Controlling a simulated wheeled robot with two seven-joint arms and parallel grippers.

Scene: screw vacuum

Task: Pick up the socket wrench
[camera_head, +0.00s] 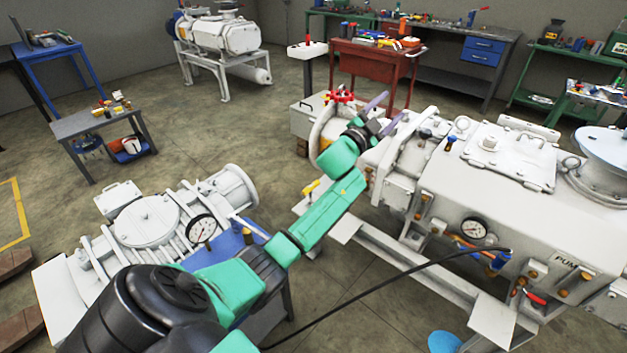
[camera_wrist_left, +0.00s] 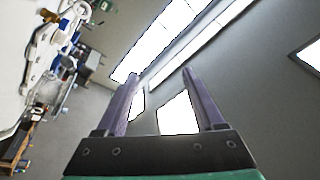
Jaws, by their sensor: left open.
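I cannot make out the socket wrench for certain in either view. My left gripper (camera_head: 382,112) is at the end of the green arm, beside the white pump at the middle right of the head view. Its two purple fingers are spread and point up and away. In the left wrist view, the left gripper (camera_wrist_left: 162,95) is open with nothing between its fingers, and ceiling lights show behind them. My right gripper is not in view.
The large white pump (camera_head: 470,190) fills the right side. A smaller white machine (camera_head: 145,225) stands at left. A red tool cart (camera_head: 375,65) and workbenches with tools are at the back. A low grey table (camera_head: 85,122) is at left. A black cable crosses the lower middle.

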